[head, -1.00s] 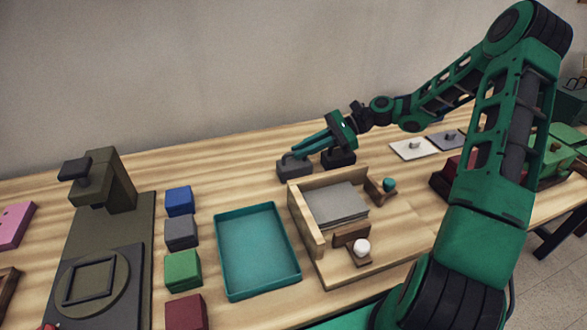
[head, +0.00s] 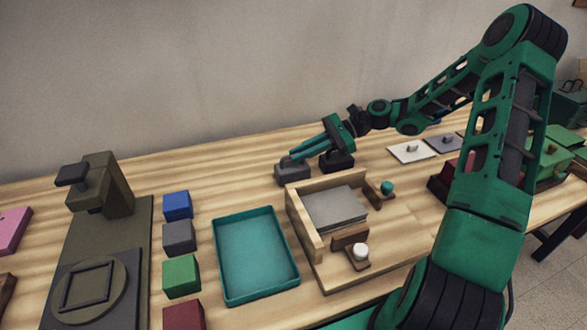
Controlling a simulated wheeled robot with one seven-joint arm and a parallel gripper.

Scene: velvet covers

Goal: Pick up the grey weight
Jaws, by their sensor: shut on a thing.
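The grey weight (head: 293,174) is a dark grey block with a raised handle on top. It stands on the wooden table behind the wooden tray, left of a similar black weight (head: 337,161). My gripper (head: 292,158) is green and reaches in from the upper right. Its fingers are shut on the grey weight at its top. The weight looks to be at table height; I cannot tell whether it is clear of the surface.
A wooden tray (head: 310,238) with grey sheets stands just in front. A teal tray (head: 257,298) lies left of it, beside a column of blue, grey, green and red blocks. An olive press (head: 107,190) stands further left. The table behind the teal tray is clear.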

